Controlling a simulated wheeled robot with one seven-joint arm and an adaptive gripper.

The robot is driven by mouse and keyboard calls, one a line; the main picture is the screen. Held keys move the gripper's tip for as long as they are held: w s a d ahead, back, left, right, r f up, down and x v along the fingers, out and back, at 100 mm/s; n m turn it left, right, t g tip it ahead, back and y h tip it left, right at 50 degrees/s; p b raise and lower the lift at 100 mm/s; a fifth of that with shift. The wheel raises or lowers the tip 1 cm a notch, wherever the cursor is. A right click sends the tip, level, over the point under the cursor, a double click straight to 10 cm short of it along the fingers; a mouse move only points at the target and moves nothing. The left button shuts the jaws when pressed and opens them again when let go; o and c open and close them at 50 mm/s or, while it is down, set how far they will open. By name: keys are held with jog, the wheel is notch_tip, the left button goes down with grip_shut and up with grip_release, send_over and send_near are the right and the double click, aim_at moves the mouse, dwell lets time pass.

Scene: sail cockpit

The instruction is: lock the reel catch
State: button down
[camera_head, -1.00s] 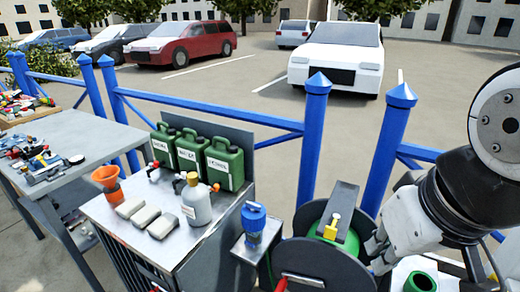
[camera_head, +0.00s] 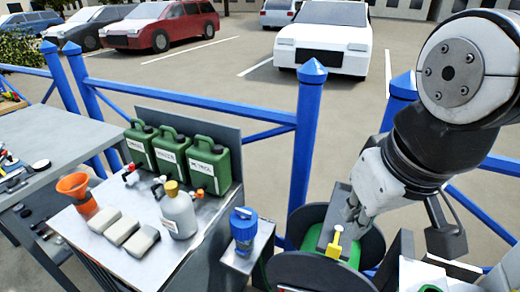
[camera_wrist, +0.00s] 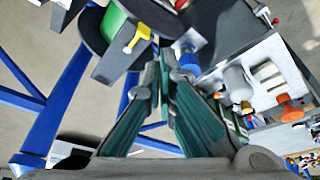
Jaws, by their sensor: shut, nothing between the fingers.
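The reel (camera_head: 306,273) is a dark-flanged drum with green inside, low in the head view. A grey bar (camera_head: 328,238) spans it, and the yellow catch (camera_head: 335,243) stands on this bar. In the wrist view the yellow catch (camera_wrist: 137,38) shows as a small lever with a knob, on the grey bar (camera_wrist: 113,62) beside the green drum (camera_wrist: 112,22). My gripper (camera_head: 350,216) is shut and empty, just behind the catch in the head view. In the wrist view my fingertips (camera_wrist: 168,70) lie right of the catch, with a visible gap; their depth is unclear.
A blue-capped device (camera_head: 243,230) stands on a small stand left of the reel. The bench (camera_head: 135,258) further left holds green canisters (camera_head: 172,155), a grey bottle (camera_head: 179,212) and an orange funnel (camera_head: 78,193). Blue fence posts (camera_head: 307,150) rise behind.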

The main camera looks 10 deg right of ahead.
aim_at(337, 238)
jog(key=w+a+f+n+g+h, duration=0.1)
jog(key=w+a+f+n+g, duration=0.2)
jog(key=w, duration=0.5)
jog(key=w+a+f+n+g+h, duration=0.2)
jog(key=w+a+f+n+g, duration=0.1)
jog(key=w+f+n, duration=0.3)
jog(key=shift+w+n, duration=0.6)
jog(key=shift+w, duration=0.3)
jog(key=shift+a+f, duration=0.1)
jog(key=s+d+f, duration=0.4)
jog(key=d+f, duration=0.2)
jog(key=f, duration=0.3)
jog(key=shift+s+d, duration=0.15)
jog(key=shift+s, duration=0.15)
jog(key=shift+f, duration=0.1)
